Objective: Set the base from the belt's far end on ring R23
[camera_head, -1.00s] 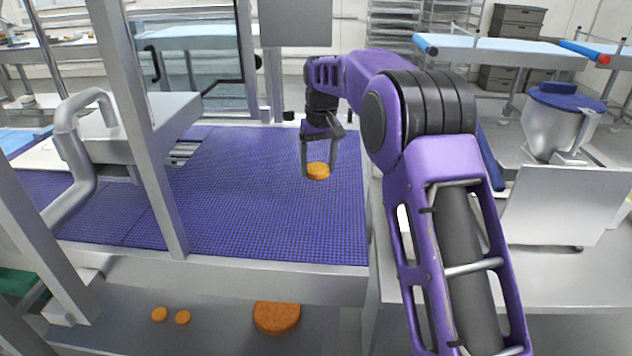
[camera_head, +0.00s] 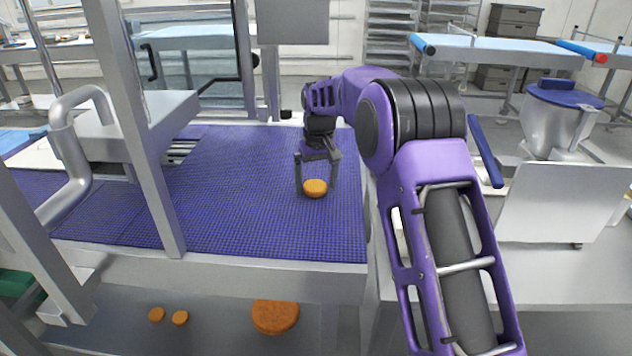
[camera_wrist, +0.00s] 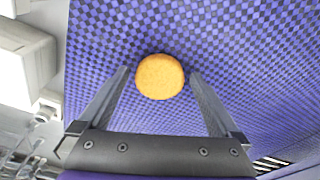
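The base is a small round orange-brown disc (camera_head: 315,188) on the blue-purple mesh belt (camera_head: 240,215), near its right side. My gripper (camera_head: 316,186) points down over it, with one finger on each side. In the wrist view the base (camera_wrist: 160,77) lies between the two fingertips (camera_wrist: 160,73). A narrow gap shows on both sides, so my gripper is open around it, not closed on it. I cannot make out ring R23 in either view.
A metal post (camera_head: 148,150) rises on the left. A mixer bowl (camera_head: 553,125) and a steel panel (camera_head: 563,203) stand to the right.

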